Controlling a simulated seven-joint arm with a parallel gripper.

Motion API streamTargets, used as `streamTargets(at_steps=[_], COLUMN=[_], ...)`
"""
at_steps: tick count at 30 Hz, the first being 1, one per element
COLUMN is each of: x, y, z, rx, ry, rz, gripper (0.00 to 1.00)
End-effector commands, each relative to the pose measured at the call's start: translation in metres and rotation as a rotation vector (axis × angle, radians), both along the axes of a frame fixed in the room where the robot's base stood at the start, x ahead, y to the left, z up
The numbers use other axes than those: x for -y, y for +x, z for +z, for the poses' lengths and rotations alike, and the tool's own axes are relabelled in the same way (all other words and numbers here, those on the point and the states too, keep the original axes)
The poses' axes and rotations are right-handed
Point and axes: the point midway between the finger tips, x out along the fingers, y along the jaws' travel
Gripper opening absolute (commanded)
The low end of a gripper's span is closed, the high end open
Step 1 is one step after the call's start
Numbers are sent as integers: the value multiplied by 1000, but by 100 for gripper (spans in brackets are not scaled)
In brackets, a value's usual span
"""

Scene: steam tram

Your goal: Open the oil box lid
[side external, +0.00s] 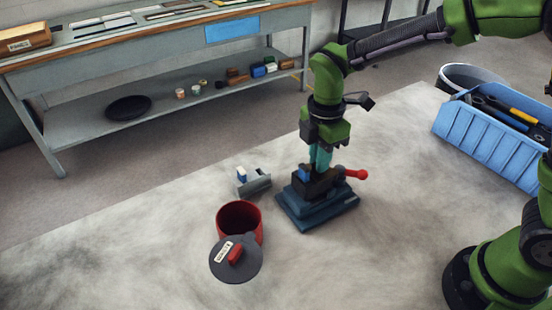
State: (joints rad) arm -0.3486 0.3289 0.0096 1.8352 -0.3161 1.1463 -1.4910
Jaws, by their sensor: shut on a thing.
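My gripper (319,166) points straight down over a dark blue stepped box (318,212) standing on the pale worktop. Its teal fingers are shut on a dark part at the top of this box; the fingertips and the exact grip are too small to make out. A red ball-ended lever (356,174) sticks out to the right of the box top. I cannot tell for sure whether this is the oil box or whether its lid is raised. To the left, an open red round pot (240,218) stands with a dark round lid (235,271), with red handle and white label, in front of it.
A small grey bracket-like piece (254,186) with blue and white parts lies behind the red pot. A blue crate (488,140) with tools and a round bin (470,76) stand at the right. A workbench (160,46) is at the back. The worktop's front left is clear.

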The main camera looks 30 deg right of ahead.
Motion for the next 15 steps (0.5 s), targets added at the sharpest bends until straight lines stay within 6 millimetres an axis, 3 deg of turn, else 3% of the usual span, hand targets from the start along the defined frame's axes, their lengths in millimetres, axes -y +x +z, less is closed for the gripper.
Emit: streamTargets(at_steps=[15], x=[3], y=[3], z=[1], rx=[1], ry=[1], rz=[-96], gripper=[0])
